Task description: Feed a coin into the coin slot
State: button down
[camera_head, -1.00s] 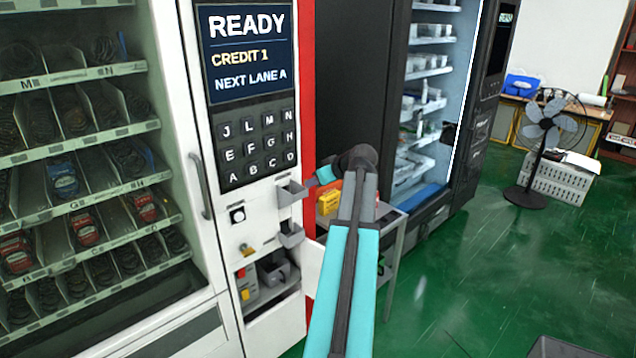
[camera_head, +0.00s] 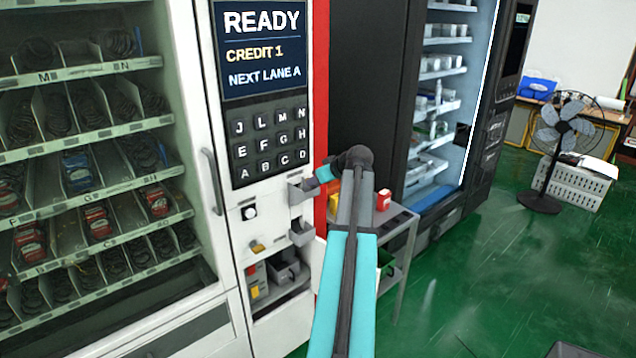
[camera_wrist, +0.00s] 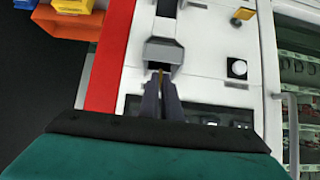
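The white vending machine front (camera_head: 270,205) carries a screen (camera_head: 262,50) reading READY, CREDIT 1, NEXT LANE A. Below its keypad are an upper grey box-like fitting (camera_head: 297,194) and a lower one (camera_head: 302,234). My gripper (camera_head: 310,184) is at the upper fitting in the head view. In the wrist view my gripper (camera_wrist: 161,80) points at this fitting (camera_wrist: 162,52), its fingers close together. A thin gold edge, seemingly a coin (camera_wrist: 160,76), shows between the fingertips. I cannot make out a coin slot opening or whether the fingers touch the fitting.
A grey cart (camera_head: 404,222) with small boxes stands right of the machine, behind my arm. A dark vending machine (camera_head: 370,85) stands beyond. Green floor at right is open before a fan (camera_head: 565,125).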

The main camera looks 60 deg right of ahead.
jog(key=shift+b+x, duration=0.45)
jog(key=shift+x, duration=0.45)
jog(key=shift+f, duration=0.1)
jog(key=shift+s, duration=0.1)
jog(key=c, duration=1.9)
grip_release()
jog(key=b+v, duration=0.4)
jog(key=v, duration=1)
jog(key=shift+w+a, duration=0.15)
jog(key=shift+w, duration=0.05)
